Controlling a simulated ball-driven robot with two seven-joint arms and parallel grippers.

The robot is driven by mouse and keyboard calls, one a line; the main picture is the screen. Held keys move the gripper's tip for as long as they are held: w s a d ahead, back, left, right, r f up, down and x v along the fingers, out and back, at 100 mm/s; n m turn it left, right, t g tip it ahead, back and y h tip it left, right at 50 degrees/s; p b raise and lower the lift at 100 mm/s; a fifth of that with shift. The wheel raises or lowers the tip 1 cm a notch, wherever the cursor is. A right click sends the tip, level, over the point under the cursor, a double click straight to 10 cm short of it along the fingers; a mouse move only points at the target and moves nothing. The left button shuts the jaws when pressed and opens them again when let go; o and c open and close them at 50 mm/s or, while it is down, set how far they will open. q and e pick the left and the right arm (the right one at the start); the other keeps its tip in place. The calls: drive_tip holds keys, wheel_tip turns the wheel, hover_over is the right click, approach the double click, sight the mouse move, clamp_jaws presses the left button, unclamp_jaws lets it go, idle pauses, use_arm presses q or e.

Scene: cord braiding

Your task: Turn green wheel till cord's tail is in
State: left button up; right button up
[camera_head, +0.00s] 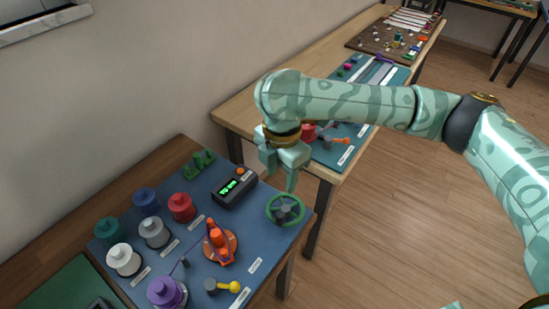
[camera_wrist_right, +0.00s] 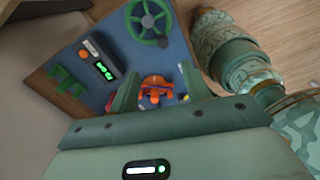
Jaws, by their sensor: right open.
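The green wheel (camera_head: 286,210) lies at the right edge of the blue board, with a grey hub and spokes. It also shows at the top of the right wrist view (camera_wrist_right: 148,20). My right gripper (camera_head: 281,178) is open and empty, above and just behind the wheel, apart from it. In the wrist view its two fingers (camera_wrist_right: 160,72) stand apart with nothing between them. A thin purple cord (camera_head: 200,246) runs from near the purple spool (camera_head: 165,292) to the orange device (camera_head: 220,243). The cord's tail cannot be made out. My left gripper is not in view.
A black box (camera_head: 233,188) with a green display and orange button stands left of the wheel. Several spools, including a red one (camera_head: 182,207), stand on the blue board (camera_head: 262,240). A yellow-handled part (camera_head: 228,287) is at the front. Another table with boards stands behind.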

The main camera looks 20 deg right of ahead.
sight(280, 214)
drive_tip(key=f+b, duration=0.1)
drive_tip(key=f, duration=0.1)
drive_tip(key=s+f+b, duration=0.1)
drive_tip(key=f, duration=0.2)
drive_tip(key=shift+s+a+f, duration=0.1)
drive_tip(key=shift+s+f, duration=0.1)
drive_tip(key=shift+f, duration=0.1)
drive_tip(key=shift+w+f+b, duration=0.2)
drive_tip(key=shift+f+b, duration=0.15)
drive_tip(key=shift+f, duration=0.25)
drive_tip(key=shift+w+f+b, duration=0.2)
drive_tip(key=shift+f+b, duration=0.15)
drive_tip(key=shift+f, duration=0.2)
wheel_tip(280, 214, down, 5)
drive_tip(key=shift+s+f+b, duration=0.1)
drive_tip(key=shift+s+b, duration=0.05)
drive_tip(key=shift+b, duration=1.05)
drive_tip(key=shift+f+b, duration=0.45)
drive_tip(key=shift+f, duration=0.7)
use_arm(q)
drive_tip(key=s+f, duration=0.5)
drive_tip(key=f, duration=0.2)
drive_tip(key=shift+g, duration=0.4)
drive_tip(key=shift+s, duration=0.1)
use_arm(e)
drive_tip(key=shift+c, duration=0.3)
clamp_jaws()
